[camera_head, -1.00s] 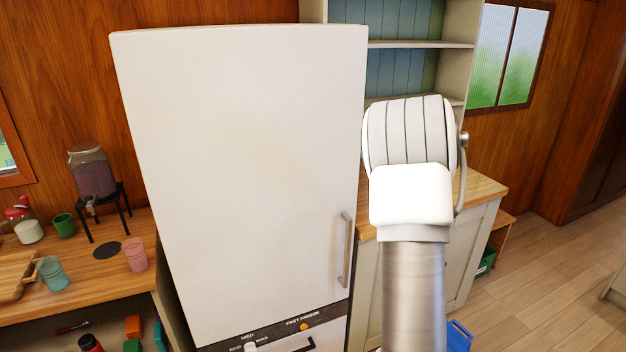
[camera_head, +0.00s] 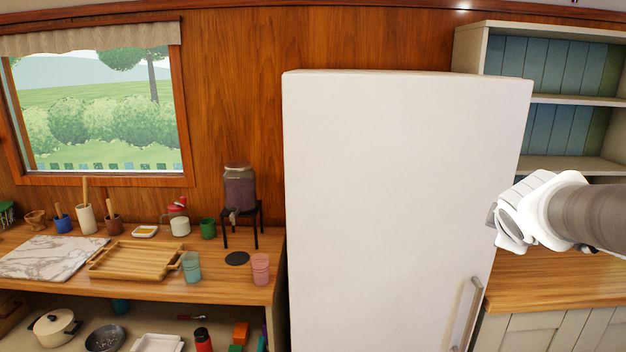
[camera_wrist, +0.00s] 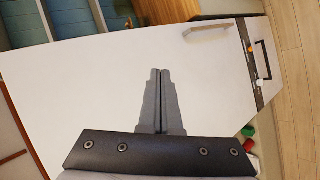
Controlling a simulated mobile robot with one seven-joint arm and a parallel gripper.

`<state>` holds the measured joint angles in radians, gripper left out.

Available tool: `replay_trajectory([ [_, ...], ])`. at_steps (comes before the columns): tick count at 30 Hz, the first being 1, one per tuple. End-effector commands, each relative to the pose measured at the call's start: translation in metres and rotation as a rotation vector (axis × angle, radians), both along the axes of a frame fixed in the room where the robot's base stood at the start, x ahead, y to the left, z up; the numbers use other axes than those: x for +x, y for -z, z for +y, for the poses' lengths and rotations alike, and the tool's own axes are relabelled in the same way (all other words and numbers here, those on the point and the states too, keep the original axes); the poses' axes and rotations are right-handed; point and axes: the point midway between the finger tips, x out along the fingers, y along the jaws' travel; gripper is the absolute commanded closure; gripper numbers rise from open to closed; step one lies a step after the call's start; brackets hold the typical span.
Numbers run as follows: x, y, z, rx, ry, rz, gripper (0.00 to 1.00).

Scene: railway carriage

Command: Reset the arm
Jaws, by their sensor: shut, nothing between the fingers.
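My gripper (camera_wrist: 157,75) is in the wrist view with its two grey fingers together and nothing between them. The white fridge (camera_wrist: 90,85) fills much of the view behind the fingers, with its handle (camera_wrist: 208,31) at the upper right. I cannot tell the gap between fingers and fridge door. In the head view my white and grey arm reaches in from the right edge, in front of the fridge's (camera_head: 400,180) right side and the shelf unit; the gripper fingers do not show there.
A wooden counter (camera_head: 215,265) left of the fridge holds a drink dispenser (camera_head: 239,188), cups, a wooden tray (camera_head: 135,259) and a marble board (camera_head: 50,256). A shelf unit (camera_head: 570,101) and lower wooden counter (camera_head: 550,280) stand right of the fridge. A window (camera_head: 95,110) is at left.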

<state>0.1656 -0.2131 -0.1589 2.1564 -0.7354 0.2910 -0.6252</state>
Motion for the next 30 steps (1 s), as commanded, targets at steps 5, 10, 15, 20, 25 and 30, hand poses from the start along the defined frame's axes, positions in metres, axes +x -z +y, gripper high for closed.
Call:
replay_trajectory([
  [5,-0.070,0.019,0.068,0.391,0.213,-0.031,1.00],
  [10,-0.137,0.049,0.132,0.722,0.400,0.017,1.00],
  [15,-0.185,0.071,0.177,0.927,0.528,0.091,1.00],
  [20,-0.204,0.080,0.193,0.998,0.580,0.129,1.00],
  [25,-0.205,0.081,0.195,1.005,0.587,0.132,1.00],
  [30,-0.205,0.080,0.194,1.003,0.585,0.131,1.00],
])
